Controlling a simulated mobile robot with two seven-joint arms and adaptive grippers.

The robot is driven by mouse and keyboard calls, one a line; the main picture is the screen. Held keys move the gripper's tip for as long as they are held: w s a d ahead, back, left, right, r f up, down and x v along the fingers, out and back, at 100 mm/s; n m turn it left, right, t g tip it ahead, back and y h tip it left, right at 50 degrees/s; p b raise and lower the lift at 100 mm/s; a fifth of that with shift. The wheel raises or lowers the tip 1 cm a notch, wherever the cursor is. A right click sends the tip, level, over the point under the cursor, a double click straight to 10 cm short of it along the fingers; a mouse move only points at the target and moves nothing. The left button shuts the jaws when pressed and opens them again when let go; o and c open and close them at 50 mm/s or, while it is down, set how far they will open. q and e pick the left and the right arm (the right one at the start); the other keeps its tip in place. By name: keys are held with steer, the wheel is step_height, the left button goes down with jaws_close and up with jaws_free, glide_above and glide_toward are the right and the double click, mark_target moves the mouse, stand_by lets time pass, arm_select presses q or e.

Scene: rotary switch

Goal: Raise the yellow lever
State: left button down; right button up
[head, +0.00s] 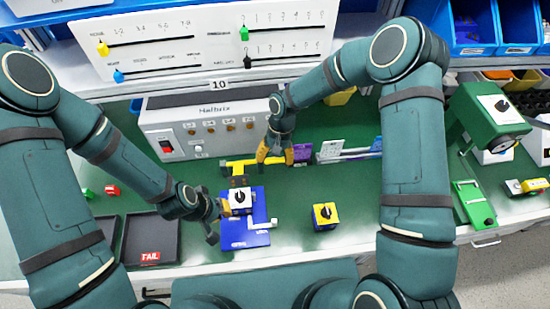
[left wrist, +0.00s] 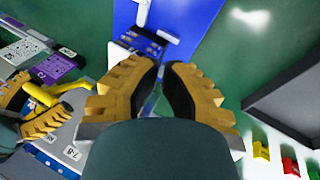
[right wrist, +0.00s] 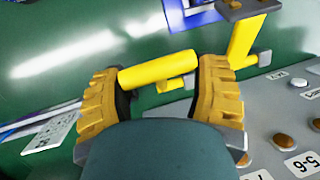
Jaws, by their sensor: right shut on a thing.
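The yellow lever (head: 240,165) stands at the back of the blue fixture (head: 243,240), in front of the grey control box. In the right wrist view its yellow handle (right wrist: 158,70) spans the space between my right fingers. My right gripper (head: 275,156) is shut on this handle, with a finger at each end. My left gripper (head: 216,218) is beside the left edge of the blue fixture, near the white switch block (head: 240,200) with a black knob. In the left wrist view, a narrow gap shows between my left fingertips (left wrist: 162,75), with nothing held.
The grey control box (head: 205,125) stands behind. Dark trays (head: 152,240) are at left, and a green press-like device (head: 485,115) is at right.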

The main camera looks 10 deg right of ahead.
steer(key=shift+a+r, duration=0.1)
steer(key=shift+a, duration=0.15)
steer(key=o, duration=1.3)
steer(key=shift+o, duration=0.2)
steer(key=shift+d, duration=0.15)
steer(key=v, duration=1.2)
